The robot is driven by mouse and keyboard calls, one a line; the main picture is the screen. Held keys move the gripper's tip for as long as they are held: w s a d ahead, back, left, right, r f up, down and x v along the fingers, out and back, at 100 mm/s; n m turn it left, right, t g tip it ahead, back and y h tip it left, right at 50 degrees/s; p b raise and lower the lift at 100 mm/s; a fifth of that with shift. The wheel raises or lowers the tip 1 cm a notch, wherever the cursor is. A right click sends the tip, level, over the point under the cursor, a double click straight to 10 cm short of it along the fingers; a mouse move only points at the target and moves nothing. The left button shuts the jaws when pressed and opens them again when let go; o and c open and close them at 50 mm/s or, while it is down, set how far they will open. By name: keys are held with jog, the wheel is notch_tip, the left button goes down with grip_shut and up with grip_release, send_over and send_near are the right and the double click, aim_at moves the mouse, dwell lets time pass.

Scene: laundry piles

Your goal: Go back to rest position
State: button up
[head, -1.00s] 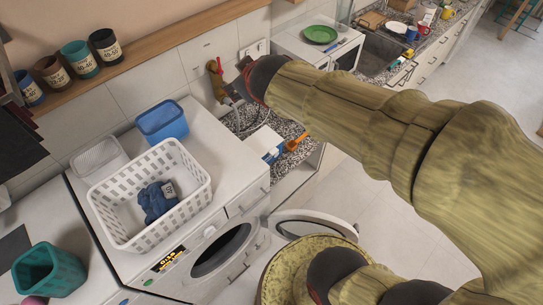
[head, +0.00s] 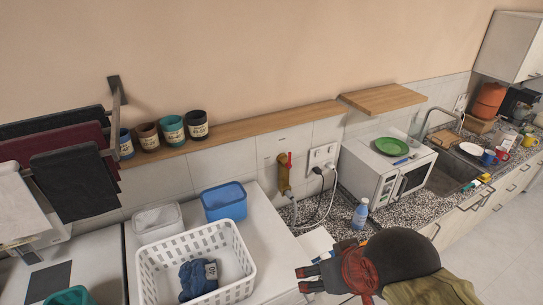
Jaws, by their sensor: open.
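My gripper (head: 304,279) is in the lower middle of the head view, with its fingers pointing left. It is open and nothing shows between the fingers. It is to the right of the white laundry basket (head: 158,262), apart from it. A dark blue cloth with a pale tag (head: 197,278) lies in the basket. My arm reaches in from the lower right, and its green-yellow links are mostly out of the frame.
A blue bin (head: 225,203) and a white bin (head: 157,222) stand behind the basket. A bottle (head: 360,214) stands on the speckled counter near my arm. A microwave (head: 372,178) with a green plate (head: 391,146) stands further right. Labelled cups (head: 171,130) line the wooden shelf.

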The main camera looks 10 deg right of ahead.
notch_tip(320, 180, down, 27)
jog(key=b, duration=2.5)
jog(key=shift+r+b, duration=0.2)
jog(key=shift+b, duration=0.1)
